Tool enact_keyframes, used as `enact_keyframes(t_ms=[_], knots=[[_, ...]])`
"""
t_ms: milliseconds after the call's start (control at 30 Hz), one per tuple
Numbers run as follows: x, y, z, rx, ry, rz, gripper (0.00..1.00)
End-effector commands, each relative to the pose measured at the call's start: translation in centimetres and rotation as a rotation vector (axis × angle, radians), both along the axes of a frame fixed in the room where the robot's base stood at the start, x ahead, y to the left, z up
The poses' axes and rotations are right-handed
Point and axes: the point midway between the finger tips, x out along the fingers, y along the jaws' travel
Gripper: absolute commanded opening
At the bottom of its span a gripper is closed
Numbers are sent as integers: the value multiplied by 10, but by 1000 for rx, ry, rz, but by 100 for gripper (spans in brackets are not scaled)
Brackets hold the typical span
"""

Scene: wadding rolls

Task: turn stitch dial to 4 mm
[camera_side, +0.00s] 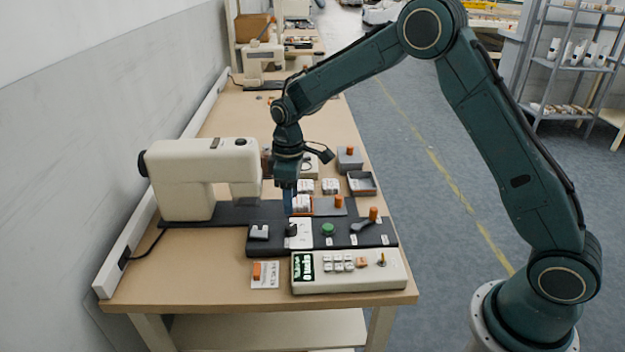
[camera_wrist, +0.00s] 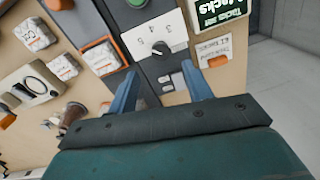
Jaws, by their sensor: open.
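The stitch dial (camera_side: 291,229) is a small black knob on a white plate (camera_side: 304,240) set in the dark panel. In the wrist view the dial (camera_wrist: 159,47) sits on its white plate (camera_wrist: 148,30) with printed numbers, among them 3, 4 and 5, seen turned over. I cannot tell for sure which number the knob points to. My gripper (camera_side: 289,207) hangs pointing down just behind and above the dial. In the wrist view my gripper (camera_wrist: 160,90) has its two blue fingers wide apart with nothing between them. The dial lies beyond the fingertips, untouched.
A green button (camera_side: 328,229) and an orange-tipped lever (camera_side: 373,215) are right of the dial; a grey switch (camera_side: 259,232) is left. A control box (camera_side: 350,280) with a green display stands in front. The cream sewing machine (camera_side: 195,175) stands behind left. White-topped trays lie behind the panel.

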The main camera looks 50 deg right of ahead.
Motion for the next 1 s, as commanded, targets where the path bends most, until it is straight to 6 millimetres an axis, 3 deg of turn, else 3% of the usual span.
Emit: enact_keyframes(t_ms=[300,500,967,1000], knots=[[-1,1,-49,-1,3,0,50],[-1,1,-70,-1,1,0,50],[-1,2,-79,-1,-1,0,50],[-1,2,-79,-1,-1,0,46]])
